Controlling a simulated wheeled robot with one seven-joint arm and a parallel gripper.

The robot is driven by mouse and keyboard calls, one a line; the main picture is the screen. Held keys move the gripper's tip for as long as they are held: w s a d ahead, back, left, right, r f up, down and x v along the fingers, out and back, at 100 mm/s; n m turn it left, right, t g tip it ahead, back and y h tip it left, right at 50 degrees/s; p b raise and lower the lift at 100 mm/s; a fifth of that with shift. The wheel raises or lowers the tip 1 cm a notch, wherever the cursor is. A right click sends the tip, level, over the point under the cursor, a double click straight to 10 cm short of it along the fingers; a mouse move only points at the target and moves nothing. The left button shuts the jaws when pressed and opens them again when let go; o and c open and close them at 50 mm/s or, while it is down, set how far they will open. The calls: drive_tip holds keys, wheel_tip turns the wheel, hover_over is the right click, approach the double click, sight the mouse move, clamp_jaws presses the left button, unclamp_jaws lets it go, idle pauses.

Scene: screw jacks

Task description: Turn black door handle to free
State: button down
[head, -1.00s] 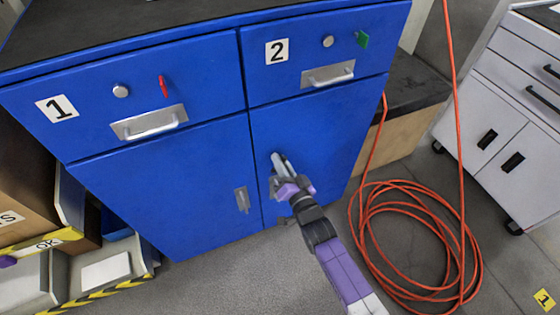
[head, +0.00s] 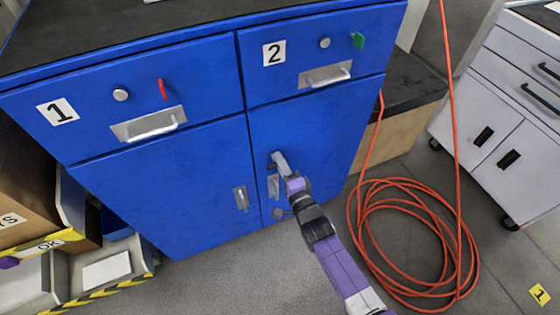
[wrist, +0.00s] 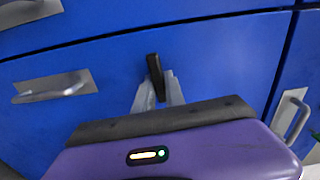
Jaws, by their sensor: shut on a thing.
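The black door handle (wrist: 153,66) is a short dark bar on the blue right-hand door. In the wrist view it stands nearly upright in the picture, between the two grey fingertips. My gripper (wrist: 158,92) is shut on it, with a finger on each side. In the head view my gripper (head: 278,160) reaches the upper left part of the door (head: 325,135) below drawer 2. There the fingers hide most or all of the black handle, so its angle cannot be told from that view.
A silver pull (head: 272,186) sits on the same door just below my gripper, and another (head: 241,198) is on the left door. Drawer 2's handle (head: 328,77) is above. An orange hose (head: 420,240) lies coiled on the floor at right. A grey cabinet (head: 500,120) stands farther right.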

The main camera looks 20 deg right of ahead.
drive_tip(key=shift+d+f+m, duration=0.1)
drive_tip(key=shift+m, duration=0.4)
drive_tip(key=c, duration=1.4)
unclamp_jaws()
drive_tip(key=s+p, duration=0.1)
drive_tip(key=s, duration=0.6)
drive_tip(key=shift+s, duration=0.4)
